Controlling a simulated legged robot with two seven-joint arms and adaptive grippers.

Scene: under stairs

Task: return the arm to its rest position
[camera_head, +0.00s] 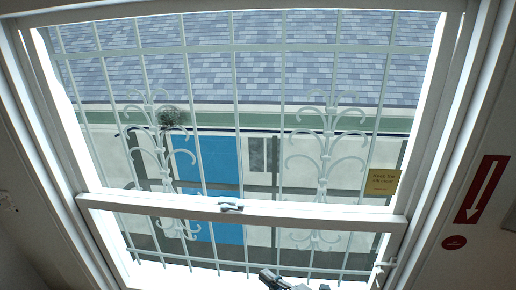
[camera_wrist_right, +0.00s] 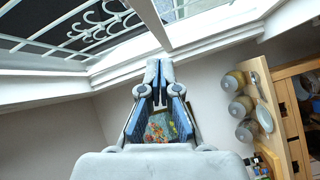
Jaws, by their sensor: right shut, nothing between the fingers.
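My right gripper (camera_head: 284,281) shows only in part at the bottom edge of the head view, in front of the lower window pane. In the right wrist view the same gripper (camera_wrist_right: 159,80) has its two fingertips together, with nothing between them. Its blue-sided fingers point up towards the white window frame. Most of my right arm is hidden below the head view. My left gripper is in neither view.
A white sash window (camera_head: 160,204) with a metal latch (camera_head: 231,207) and outside bars fills the head view. A yellow notice (camera_head: 382,182) is on the glass. A red arrow sign (camera_head: 482,189) is at right. The wrist view shows wall-mounted jars (camera_wrist_right: 241,106) beside a wooden cabinet (camera_wrist_right: 294,110).

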